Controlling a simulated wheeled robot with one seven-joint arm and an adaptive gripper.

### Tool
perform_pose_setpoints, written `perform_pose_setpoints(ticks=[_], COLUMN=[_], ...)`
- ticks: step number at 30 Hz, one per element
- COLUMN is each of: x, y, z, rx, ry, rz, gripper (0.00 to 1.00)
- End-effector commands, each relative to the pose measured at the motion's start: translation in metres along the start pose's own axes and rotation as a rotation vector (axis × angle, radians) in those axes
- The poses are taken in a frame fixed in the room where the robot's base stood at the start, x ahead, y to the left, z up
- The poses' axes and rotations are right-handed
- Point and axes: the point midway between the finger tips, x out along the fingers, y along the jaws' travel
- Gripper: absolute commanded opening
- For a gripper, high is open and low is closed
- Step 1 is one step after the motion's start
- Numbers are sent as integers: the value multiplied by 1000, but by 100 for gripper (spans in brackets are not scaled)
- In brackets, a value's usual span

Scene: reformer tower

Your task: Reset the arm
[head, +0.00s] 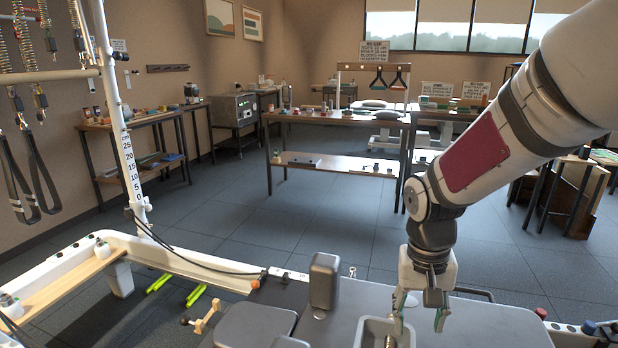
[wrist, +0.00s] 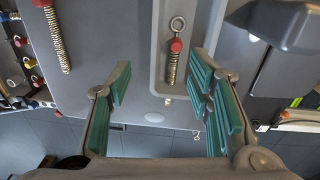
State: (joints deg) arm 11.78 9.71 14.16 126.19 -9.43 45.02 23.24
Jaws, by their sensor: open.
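My arm reaches in from the upper right in the head view, and my gripper (head: 420,312) points down over the grey carriage top (head: 460,322). Its green-padded fingers are spread apart with nothing between the pads. In the wrist view my gripper (wrist: 162,100) is open, with one finger on each side. A spring with a red collar and an eye ring (wrist: 174,62) lies in the grey tray (wrist: 204,28) beyond the fingertips. In the head view only part of this tray (head: 366,330) shows beside the gripper.
A grey upright block (head: 324,280) and a grey pad (head: 255,325) stand left of the gripper. Another spring (wrist: 57,40) lies left of the tray. A white post with a number scale (head: 125,130) rises at the left. A shelved table (head: 335,119) stands beyond open floor.

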Motion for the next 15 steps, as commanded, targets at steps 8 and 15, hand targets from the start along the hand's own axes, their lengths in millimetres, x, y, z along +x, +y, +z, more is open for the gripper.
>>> perform_pose_setpoints(ticks=[8, 15], x=[-72, -106], y=[29, 48], z=[81, 159], rx=[-65, -126], ry=[19, 22], rz=[36, 14], gripper=[47, 47])
